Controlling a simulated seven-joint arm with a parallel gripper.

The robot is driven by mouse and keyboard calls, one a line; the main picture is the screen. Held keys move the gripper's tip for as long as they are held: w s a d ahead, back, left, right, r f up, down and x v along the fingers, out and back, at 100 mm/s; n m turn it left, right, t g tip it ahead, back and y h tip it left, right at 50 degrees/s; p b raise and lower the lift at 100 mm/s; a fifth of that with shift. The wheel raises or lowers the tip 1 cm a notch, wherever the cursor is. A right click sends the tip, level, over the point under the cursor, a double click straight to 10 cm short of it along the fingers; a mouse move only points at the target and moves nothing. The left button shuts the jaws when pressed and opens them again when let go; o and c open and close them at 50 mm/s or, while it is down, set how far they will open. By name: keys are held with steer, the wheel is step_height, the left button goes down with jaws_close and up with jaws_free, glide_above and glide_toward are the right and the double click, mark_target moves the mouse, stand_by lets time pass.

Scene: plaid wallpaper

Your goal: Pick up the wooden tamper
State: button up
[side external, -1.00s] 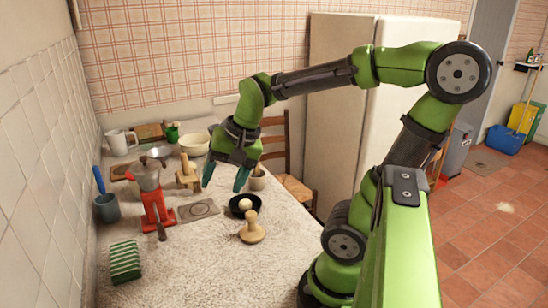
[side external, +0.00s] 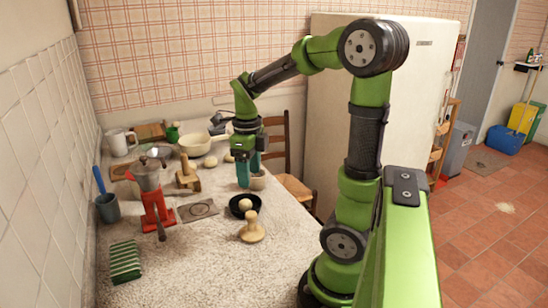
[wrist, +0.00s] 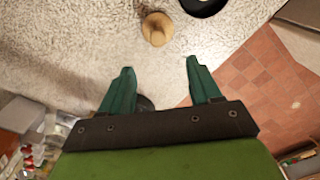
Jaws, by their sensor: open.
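The wooden tamper (side external: 252,231) stands on the near part of the speckled table, with a round base and a knobbed top. In the wrist view a tan round wooden piece, seemingly the tamper (wrist: 156,28), lies beyond the fingertips near the top.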

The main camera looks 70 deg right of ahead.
mark_target(251, 213)
step_height(251, 213, down, 9)
steer(key=shift+r, duration=0.1)
steer(key=shift+s+a+f, duration=0.1)
steer(key=shift+f, duration=1.25)
steer(key=shift+a+f, duration=0.1)
steer(key=shift+f, duration=1.25)
steer(key=shift+c, duration=0.4)
